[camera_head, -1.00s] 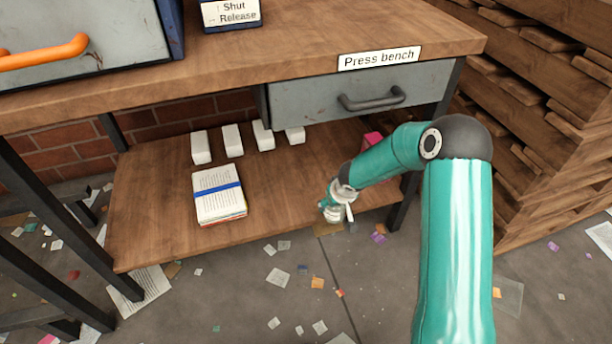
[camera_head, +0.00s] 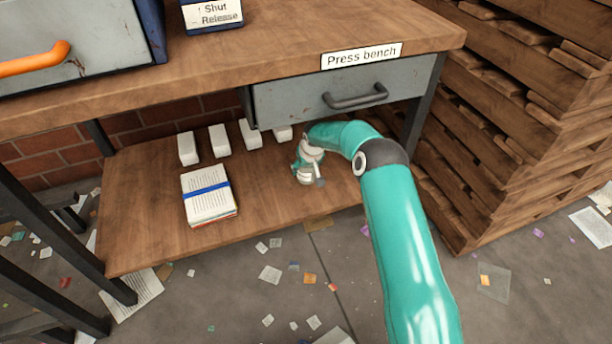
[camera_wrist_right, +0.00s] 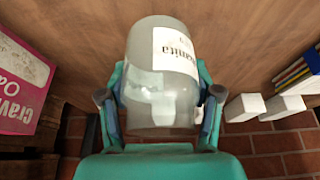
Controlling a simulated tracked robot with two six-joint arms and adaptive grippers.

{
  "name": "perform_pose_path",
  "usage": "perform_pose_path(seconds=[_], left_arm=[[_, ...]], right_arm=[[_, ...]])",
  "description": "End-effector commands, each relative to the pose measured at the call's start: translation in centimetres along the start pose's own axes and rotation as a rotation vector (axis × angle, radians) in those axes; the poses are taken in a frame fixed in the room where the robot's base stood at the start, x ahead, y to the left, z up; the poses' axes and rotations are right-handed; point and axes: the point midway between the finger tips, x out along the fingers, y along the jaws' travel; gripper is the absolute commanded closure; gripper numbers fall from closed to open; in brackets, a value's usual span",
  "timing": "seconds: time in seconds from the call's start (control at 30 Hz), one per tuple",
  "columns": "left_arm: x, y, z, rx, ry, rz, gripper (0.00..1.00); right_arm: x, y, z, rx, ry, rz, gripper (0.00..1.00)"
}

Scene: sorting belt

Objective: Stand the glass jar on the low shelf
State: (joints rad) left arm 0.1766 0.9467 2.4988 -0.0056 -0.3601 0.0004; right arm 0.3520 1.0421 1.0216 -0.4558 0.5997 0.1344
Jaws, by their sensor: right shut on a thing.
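The glass jar (camera_wrist_right: 160,85) is clear with a white label and fills the middle of the right wrist view. My right gripper (camera_head: 304,166) is shut on it, with one finger along each side of the jar. In the head view the gripper is over the right part of the low shelf (camera_head: 140,205), under the bench drawer. The jar cannot be made out clearly there, and I cannot tell whether its base touches the shelf. My left gripper is not in view.
Several white blocks (camera_head: 220,140) stand along the back of the shelf. A strapped paper stack (camera_head: 208,205) lies left of my gripper. A pink box (camera_wrist_right: 28,85) stands beside the jar in the wrist view. The drawer (camera_head: 300,95) hangs above. Stacked pallets (camera_head: 520,120) stand right.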

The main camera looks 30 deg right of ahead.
Motion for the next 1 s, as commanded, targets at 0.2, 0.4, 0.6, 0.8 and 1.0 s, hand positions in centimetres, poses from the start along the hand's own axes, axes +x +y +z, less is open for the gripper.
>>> perform_pose_path(seconds=[0.2,0.4,0.6,0.8,1.0], left_arm=[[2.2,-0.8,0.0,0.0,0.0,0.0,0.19],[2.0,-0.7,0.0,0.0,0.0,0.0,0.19],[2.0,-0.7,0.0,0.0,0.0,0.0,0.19],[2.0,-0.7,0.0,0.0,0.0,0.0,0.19],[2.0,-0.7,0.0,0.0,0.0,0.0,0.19]], right_arm=[[3.3,0.0,1.4,-0.001,-0.001,0.001,0.76],[3.2,0.0,1.4,-0.001,0.0,0.001,0.76],[3.4,0.0,1.5,-0.001,-0.001,0.001,0.33],[3.4,0.1,1.5,0.0,-0.001,0.001,0.11],[3.4,0.1,1.5,0.0,-0.001,0.001,0.11]])
